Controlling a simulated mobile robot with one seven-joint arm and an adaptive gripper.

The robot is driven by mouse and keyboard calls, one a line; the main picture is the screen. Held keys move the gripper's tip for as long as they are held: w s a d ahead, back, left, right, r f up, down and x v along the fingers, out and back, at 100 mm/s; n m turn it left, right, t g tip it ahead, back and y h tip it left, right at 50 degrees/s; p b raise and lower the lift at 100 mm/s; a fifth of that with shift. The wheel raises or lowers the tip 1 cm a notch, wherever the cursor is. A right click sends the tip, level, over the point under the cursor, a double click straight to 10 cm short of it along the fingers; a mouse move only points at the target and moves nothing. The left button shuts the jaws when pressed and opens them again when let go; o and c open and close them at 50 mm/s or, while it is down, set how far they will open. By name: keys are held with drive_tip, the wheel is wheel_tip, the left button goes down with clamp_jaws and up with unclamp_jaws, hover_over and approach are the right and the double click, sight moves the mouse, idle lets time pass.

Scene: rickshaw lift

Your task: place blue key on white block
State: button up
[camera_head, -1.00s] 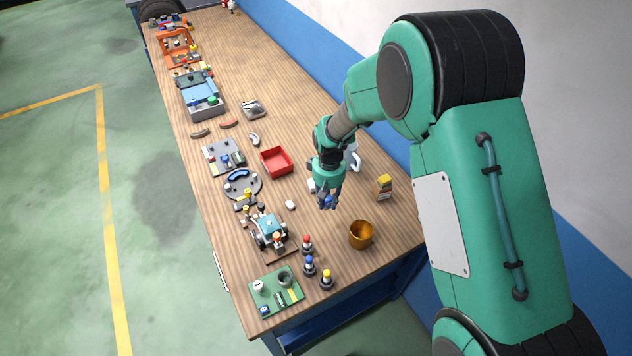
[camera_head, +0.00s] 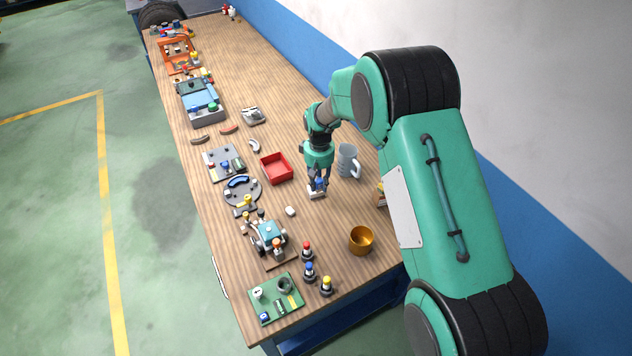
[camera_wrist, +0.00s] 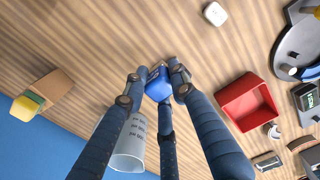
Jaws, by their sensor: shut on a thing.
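My gripper (camera_head: 318,181) is shut on the blue key (camera_wrist: 158,86), which shows between the dark fingers in the wrist view. In the head view the blue key (camera_head: 320,185) is a small blue spot at the fingertips.
A red tray (camera_head: 276,168) is left of my gripper and a grey mug (camera_head: 347,162) is right of it. A small white piece (camera_head: 291,211) and a golden cup (camera_head: 361,240) lie nearer the front. Bare bench lies between them.

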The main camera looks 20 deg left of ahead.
sight(316, 181)
drive_tip(key=shift+w+a+f, duration=0.1)
drive_tip(key=shift+w+a, duration=0.25)
drive_tip(key=shift+w, duration=0.3)
drive_tip(key=shift+w+a+f, duration=0.1)
drive_tip(key=shift+w+a, duration=0.3)
drive_tip(key=shift+w, duration=0.2)
drive_tip(key=shift+w+a, duration=0.35)
drive_tip(key=shift+w, duration=0.3)
drive_tip(key=shift+f, duration=0.1)
drive_tip(key=shift+f, duration=1.65)
drive_tip(key=shift+f, duration=0.15)
drive_tip(key=o, duration=1.1)
wheel_tip(316, 181, up, 12)
